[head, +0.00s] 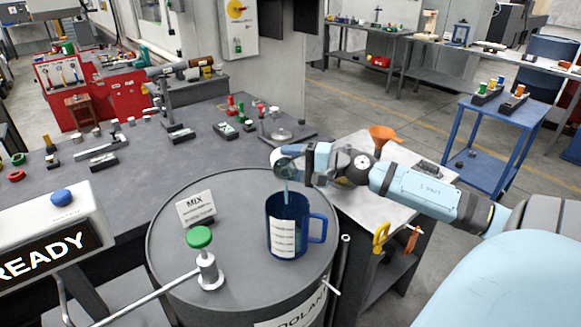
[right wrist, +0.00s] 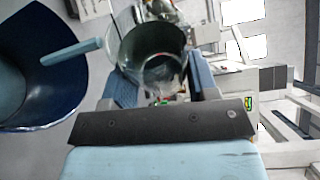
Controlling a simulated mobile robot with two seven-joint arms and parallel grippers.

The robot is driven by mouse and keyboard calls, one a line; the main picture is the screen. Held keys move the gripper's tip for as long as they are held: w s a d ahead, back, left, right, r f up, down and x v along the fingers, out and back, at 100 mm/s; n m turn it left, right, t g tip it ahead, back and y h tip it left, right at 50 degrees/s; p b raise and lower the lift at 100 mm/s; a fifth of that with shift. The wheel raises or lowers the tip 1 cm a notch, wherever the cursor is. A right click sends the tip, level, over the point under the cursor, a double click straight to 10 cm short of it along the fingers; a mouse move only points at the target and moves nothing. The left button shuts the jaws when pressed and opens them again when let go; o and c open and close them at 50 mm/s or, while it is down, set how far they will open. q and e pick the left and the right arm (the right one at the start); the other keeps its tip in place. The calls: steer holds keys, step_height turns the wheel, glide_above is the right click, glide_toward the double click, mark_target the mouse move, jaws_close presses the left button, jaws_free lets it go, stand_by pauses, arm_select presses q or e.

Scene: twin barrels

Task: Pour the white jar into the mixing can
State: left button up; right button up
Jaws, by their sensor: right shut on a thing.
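My right gripper (head: 303,163) is shut on the jar (head: 282,163), which looks like grey-clear glass. The jar is tilted above the mixing can (head: 281,225), a dark blue mug with a white label and a handle on its right. A pale blue stream runs from the jar's mouth down into the can. The can stands upright on a grey barrel top. In the right wrist view the jar (right wrist: 150,45) sits between my fingers, with the stream leading left to the can (right wrist: 25,112), where pale blue shows inside. My left gripper is out of view.
The barrel lid (head: 240,280) also carries a MIX card (head: 196,208) and a green-knobbed valve (head: 200,238). A READY display (head: 50,260) is at the left. A side table with an orange funnel (head: 383,135) stands behind my right arm. The grey bench behind holds small parts.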

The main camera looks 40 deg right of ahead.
steer(key=shift+n+b, duration=0.3)
steer(key=shift+b, duration=0.6)
steer(key=shift+s+r+n+b, duration=0.15)
steer(key=shift+n+b, duration=0.15)
steer(key=shift+b, duration=0.4)
steer(key=shift+r, duration=0.15)
